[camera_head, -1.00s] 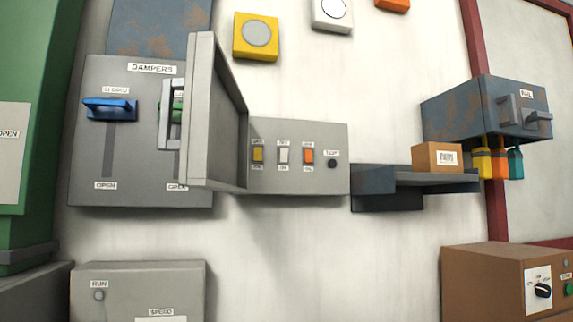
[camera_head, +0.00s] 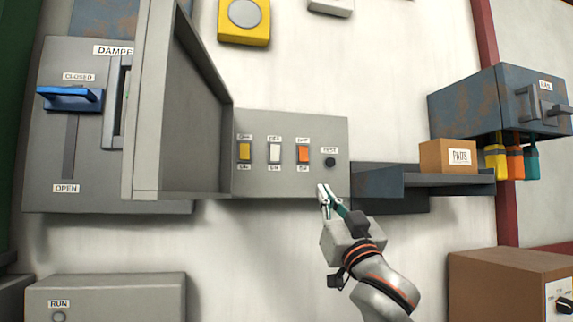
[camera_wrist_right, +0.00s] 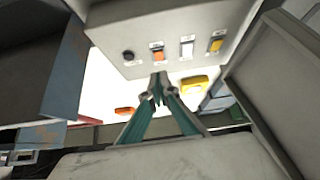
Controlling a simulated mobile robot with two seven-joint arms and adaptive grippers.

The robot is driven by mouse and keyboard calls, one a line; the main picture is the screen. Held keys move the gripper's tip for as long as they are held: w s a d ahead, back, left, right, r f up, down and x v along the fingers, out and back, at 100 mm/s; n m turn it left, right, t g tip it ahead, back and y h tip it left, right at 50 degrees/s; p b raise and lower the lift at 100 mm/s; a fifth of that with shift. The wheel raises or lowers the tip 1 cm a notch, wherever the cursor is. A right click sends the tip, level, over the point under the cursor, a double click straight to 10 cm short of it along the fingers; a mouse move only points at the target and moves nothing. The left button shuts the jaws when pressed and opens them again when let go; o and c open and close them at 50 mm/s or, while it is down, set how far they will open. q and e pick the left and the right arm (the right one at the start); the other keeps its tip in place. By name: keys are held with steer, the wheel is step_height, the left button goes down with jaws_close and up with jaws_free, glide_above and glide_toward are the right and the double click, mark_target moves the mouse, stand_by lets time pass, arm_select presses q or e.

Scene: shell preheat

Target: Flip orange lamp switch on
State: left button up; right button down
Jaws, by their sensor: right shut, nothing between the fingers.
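The orange lamp switch (camera_head: 303,153) is a small rocker on the grey switch panel (camera_head: 330,125), right of a white switch (camera_head: 274,152) and a yellow switch (camera_head: 244,151). A black round knob (camera_head: 330,162) sits to its right. My left gripper is not in view.
The panel's open cover (camera_head: 180,110) stands out on the left of the switches. A blue-grey shelf (camera_head: 385,185) with a cardboard box (camera_head: 447,156) is close on the right.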

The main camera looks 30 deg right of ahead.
mark_target(304, 156)
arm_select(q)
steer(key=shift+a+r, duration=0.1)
arm_select(e)
steer(key=shift+s+r+h, duration=0.15)
steer(key=shift+s+r, duration=0.05)
steer(key=shift+r, duration=0.45)
steer(key=shift+s+r+h, duration=0.15)
steer(key=shift+r, duration=0.45)
